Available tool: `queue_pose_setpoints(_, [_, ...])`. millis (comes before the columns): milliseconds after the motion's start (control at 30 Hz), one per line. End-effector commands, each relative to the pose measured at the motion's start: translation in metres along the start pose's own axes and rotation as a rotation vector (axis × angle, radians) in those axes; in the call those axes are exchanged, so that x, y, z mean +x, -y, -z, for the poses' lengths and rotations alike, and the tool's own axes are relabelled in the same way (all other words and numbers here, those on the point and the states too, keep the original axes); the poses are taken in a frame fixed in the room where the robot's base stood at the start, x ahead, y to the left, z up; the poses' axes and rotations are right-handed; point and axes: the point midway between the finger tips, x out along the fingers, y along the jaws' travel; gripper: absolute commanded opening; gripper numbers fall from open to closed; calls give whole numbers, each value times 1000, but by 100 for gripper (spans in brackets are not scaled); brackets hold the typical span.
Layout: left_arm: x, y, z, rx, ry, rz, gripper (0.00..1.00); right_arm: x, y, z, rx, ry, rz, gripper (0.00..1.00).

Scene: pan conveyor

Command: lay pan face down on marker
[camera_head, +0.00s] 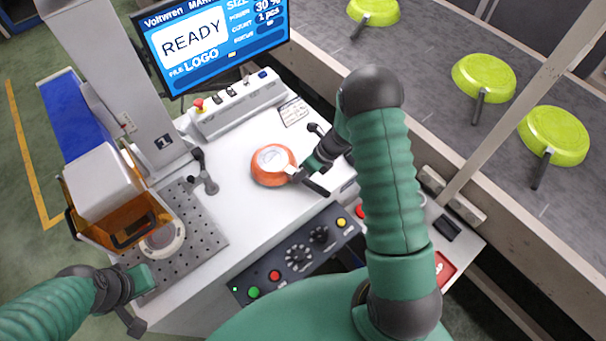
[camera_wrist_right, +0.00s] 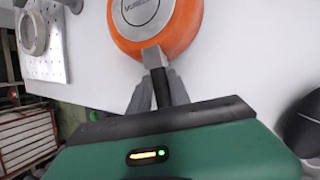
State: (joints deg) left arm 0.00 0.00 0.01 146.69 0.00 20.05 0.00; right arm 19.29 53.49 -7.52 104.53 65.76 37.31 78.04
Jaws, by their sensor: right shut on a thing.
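The orange pan (camera_head: 272,163) is over the white table, its base with a pale printed disc facing up. It also shows in the right wrist view (camera_wrist_right: 155,25). My right gripper (camera_head: 302,176) is shut on the pan's handle, which runs between the fingers in the wrist view (camera_wrist_right: 158,75). I cannot tell whether the pan touches the table. The marker (camera_head: 100,170) stands at the left, with a pale round ring (camera_head: 163,241) on its perforated plate (camera_head: 200,243). My left gripper (camera_head: 140,300) is near the plate's front corner; its jaw opening is unclear.
A screen (camera_head: 210,40) reading READY stands at the back. A control box (camera_head: 238,103) with a red button is before it. A small dark clamp (camera_head: 203,175) rises beside the plate. A button panel (camera_head: 298,257) lines the front. Green pans (camera_head: 484,78) lie on the conveyor at right.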

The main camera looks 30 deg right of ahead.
Motion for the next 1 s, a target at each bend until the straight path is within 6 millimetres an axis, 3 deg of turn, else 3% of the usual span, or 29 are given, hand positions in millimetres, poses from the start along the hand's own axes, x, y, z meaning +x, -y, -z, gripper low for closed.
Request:
queue_pose_setpoints(200, [9, 0, -2, 0, 0, 0, 0, 12, 3, 4, -1, 1, 0, 0])
queue_pose_setpoints(1000, [8, 0, -2, 0, 0, 0, 0, 15, 6, 6, 0, -1, 2, 0])
